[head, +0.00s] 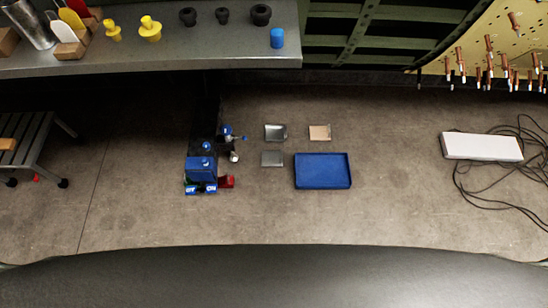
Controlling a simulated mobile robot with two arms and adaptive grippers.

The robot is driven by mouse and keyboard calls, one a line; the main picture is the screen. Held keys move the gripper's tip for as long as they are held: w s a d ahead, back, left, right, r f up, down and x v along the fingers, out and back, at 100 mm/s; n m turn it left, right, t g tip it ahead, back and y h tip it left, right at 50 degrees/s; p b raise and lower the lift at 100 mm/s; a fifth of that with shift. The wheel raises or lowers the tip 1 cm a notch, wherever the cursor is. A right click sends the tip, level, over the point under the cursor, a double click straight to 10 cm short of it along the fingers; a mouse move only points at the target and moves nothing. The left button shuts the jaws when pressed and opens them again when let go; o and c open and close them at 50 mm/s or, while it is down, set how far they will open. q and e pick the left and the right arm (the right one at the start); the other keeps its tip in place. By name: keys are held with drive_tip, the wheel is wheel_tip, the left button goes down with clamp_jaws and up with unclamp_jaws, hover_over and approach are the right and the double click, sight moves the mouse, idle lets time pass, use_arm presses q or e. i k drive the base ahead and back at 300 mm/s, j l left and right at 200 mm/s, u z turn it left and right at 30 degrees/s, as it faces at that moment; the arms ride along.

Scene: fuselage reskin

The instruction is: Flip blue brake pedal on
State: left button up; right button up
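A small blue machine (201,172) stands on the floor left of the middle in the head view. At its front lower edge are two small blue pieces with white lettering (201,189). They look like pedals, but the lettering is too small to read, and I cannot tell which is the brake pedal or how it is set. A red part (227,181) sticks out on the machine's right, and a little green shows at its left. Neither of my grippers is in view.
A blue tray (323,185) and several small square pieces (272,158) lie right of the machine. A metal bench (230,48) runs across the back left. A white power strip (482,147) with loose black cables lies far right. The floor before the machine is clear.

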sight(210, 188)
drive_tip(key=u, duration=1.05)
